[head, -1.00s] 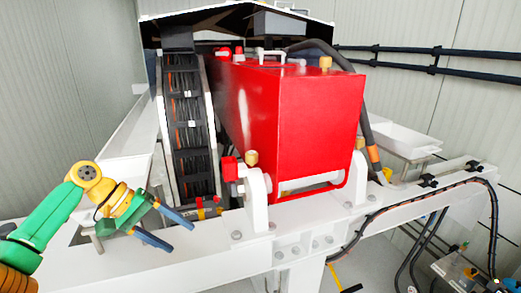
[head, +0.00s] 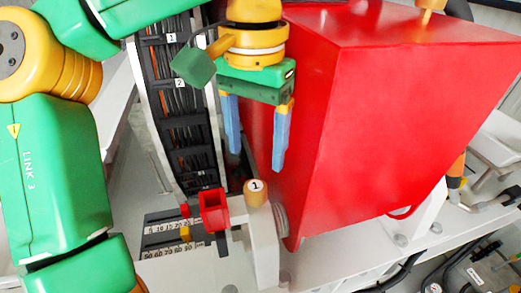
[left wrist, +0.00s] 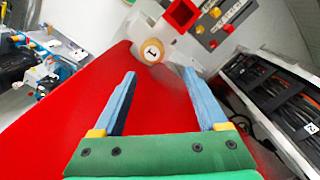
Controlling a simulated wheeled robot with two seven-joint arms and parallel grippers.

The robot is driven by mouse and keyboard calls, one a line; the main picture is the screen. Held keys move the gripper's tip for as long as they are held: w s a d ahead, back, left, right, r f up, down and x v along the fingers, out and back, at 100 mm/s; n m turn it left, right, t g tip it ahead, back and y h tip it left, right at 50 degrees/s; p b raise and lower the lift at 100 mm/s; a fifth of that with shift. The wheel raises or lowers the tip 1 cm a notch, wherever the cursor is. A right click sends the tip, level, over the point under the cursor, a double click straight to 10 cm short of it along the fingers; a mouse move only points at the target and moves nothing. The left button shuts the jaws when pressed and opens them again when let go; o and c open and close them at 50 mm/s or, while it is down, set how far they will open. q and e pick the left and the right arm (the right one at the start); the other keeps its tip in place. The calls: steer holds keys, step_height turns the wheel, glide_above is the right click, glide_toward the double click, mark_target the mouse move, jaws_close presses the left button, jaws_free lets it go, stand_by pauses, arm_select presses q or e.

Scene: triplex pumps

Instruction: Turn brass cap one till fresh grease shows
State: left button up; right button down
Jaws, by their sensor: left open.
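Brass cap one (head: 256,192) is a small round brass-coloured cap with a white top marked 1. It sits upright on a white bracket (head: 264,240) beside the red housing (head: 400,110). In the left wrist view the cap (left wrist: 151,52) lies ahead, beyond and between the fingertips. My left gripper (head: 255,160) is open and empty, with blue fingers pointing down. It hangs above the cap, apart from it, in front of the red housing. Its fingers also show in the left wrist view (left wrist: 160,75). No grease can be made out. My right gripper is out of view.
A red square part (head: 214,210) stands just left of the cap. A numbered scale plate (head: 170,235) is below it. A cable chain (head: 185,110) rises at the left. Another brass fitting (head: 428,12) sits atop the red housing.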

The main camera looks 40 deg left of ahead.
mark_target(256, 185)
arm_select(q)
steer(key=s+f, duration=0.1)
steer(key=s+d+f, duration=0.1)
steer(key=f, duration=0.2)
steer(key=shift+s+d, duration=0.3)
steer(key=shift+s, duration=0.1)
steer(key=shift+w+f, duration=0.25)
steer(key=shift+f, duration=0.55)
steer(key=shift+w+a+f, duration=0.25)
steer(key=shift+w+a, duration=0.05)
steer(key=shift+w, duration=0.15)
steer(key=shift+s+d+r, duration=0.1)
steer(key=shift+s+d, duration=0.05)
steer(key=shift+s, duration=0.05)
steer(key=c, duration=0.9)
jaws_close()
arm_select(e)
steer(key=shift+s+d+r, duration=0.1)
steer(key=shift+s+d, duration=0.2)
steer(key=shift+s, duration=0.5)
